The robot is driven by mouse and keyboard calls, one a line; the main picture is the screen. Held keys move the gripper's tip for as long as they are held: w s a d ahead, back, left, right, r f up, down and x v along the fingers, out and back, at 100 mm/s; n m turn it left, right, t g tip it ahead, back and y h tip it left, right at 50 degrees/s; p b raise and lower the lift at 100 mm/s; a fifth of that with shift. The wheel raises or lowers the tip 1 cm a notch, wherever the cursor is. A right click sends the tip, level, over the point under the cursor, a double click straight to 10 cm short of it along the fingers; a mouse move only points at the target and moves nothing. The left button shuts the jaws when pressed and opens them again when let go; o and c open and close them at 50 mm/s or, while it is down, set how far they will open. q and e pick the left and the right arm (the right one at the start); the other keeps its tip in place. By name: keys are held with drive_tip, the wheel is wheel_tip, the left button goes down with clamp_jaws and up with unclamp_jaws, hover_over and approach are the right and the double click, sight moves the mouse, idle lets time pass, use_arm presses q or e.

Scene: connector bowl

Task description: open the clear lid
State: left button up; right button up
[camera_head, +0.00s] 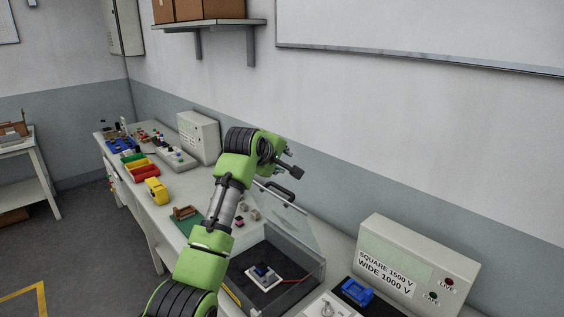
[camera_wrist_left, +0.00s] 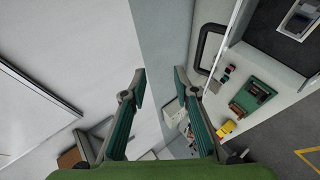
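The clear lid (camera_head: 292,222) stands raised, roughly upright, at the back of a grey-walled box (camera_head: 290,291). Its black handle (camera_head: 275,190) is at the upper edge, and it also shows in the left wrist view (camera_wrist_left: 209,48). Inside the open-topped box is a white block with a dark blue part (camera_head: 263,272). My left gripper (camera_head: 293,163) is above and beyond the handle, apart from it. In the left wrist view its two fingers (camera_wrist_left: 160,75) are spread with nothing between them. My right gripper is not in view.
A grey instrument box (camera_head: 413,262) with printed voltages stands right of the lid. A blue connector (camera_head: 357,291) lies on a dark mat in front of it. A yellow device (camera_head: 156,190), coloured bins (camera_head: 140,169) and another grey box (camera_head: 199,136) stand farther left along the bench.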

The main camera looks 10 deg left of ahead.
use_arm(q)
drive_tip(key=v, duration=1.1)
drive_tip(key=shift+a, duration=0.25)
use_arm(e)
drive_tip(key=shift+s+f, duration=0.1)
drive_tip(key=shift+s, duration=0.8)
use_arm(q)
drive_tip(key=shift+f, duration=0.1)
